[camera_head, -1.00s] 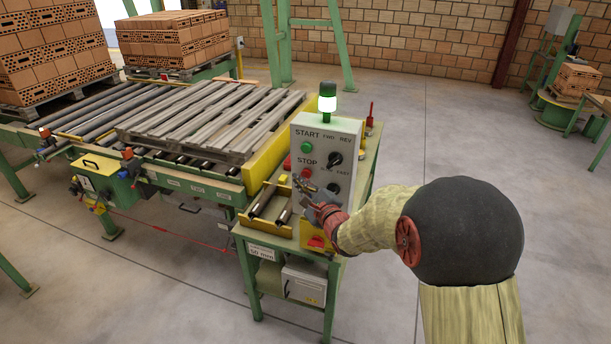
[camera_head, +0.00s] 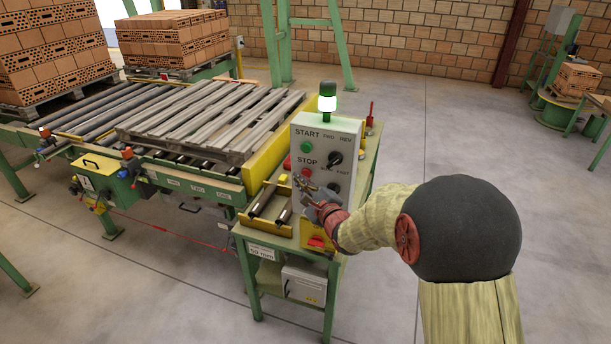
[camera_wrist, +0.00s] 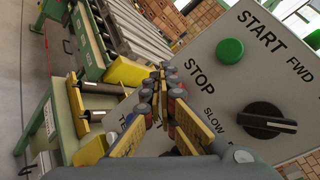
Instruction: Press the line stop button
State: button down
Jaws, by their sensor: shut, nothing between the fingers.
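The grey control panel (camera_head: 326,133) stands upright on a green table, with the red stop button (camera_head: 306,172) below the STOP label. The green START button (camera_head: 306,146) is above it, and also shows in the wrist view (camera_wrist: 230,51). My gripper (camera_head: 298,180) is shut and empty, its fingertips right by the stop button at the panel's left side. In the wrist view my gripper (camera_wrist: 160,76) points at the panel beside the STOP label and mostly hides the red button. I cannot tell whether the tips touch it.
A black rotary knob (camera_wrist: 266,119) sits right of the STOP label. A lit signal lamp (camera_head: 327,98) tops the panel. A roller conveyor (camera_head: 95,112) with a wooden pallet (camera_head: 205,118) lies left. Brick stacks (camera_head: 50,50) stand behind.

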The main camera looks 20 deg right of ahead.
dwell(0.6)
jog(key=shift+w+d, duration=0.25)
jog(key=shift+w, duration=0.1)
jog(key=shift+w+d, duration=0.3)
jog(key=shift+w, duration=0.1)
dwell(0.8)
dwell(0.3)
jog(key=shift+s+a, duration=0.55)
jog(key=shift+s, duration=0.2)
jog(key=s+a, duration=0.1)
jog(key=s, duration=0.1)
jog(key=s+a, duration=0.2)
dwell(0.4)
dwell(0.5)
